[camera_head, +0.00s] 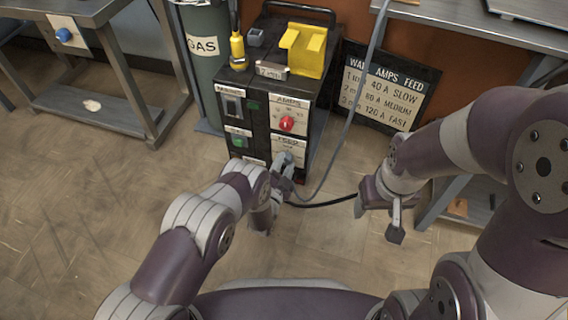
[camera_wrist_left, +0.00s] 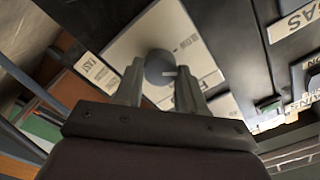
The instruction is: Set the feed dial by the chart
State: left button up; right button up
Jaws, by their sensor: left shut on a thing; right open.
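The feed dial (camera_head: 289,157) is a grey-blue knob on a white plate on the lower front of the black welder (camera_head: 262,125). My left gripper (camera_head: 284,165) is at this dial and shut on it. In the left wrist view the round grey dial (camera_wrist_left: 160,68) sits between the fingertips (camera_wrist_left: 160,88). Part of the plate lettering is hidden by the gripper. The chart (camera_head: 385,90) stands behind the welder on the right, listing wall, amps and feed: 1 mm 40 A slow, 2 mm 80 A medium, 3 mm 120 A fast. My right gripper (camera_head: 398,218) is open and empty.
The red amps dial (camera_head: 286,123) is just above the feed dial. A tag reading 2 mm (camera_head: 271,71) lies on the welder's top edge, near a yellow holder (camera_head: 302,48). A cable hangs at the right.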

pick_arm(q)
jog(key=m, duration=0.5)
jog(key=shift+d, duration=0.1)
jog(key=m, duration=0.5)
jog(key=shift+f, duration=0.1)
dwell(0.4)
jog(key=o, duration=1.1)
jog(key=shift+c, duration=0.2)
jog(key=shift+s+f, duration=0.1)
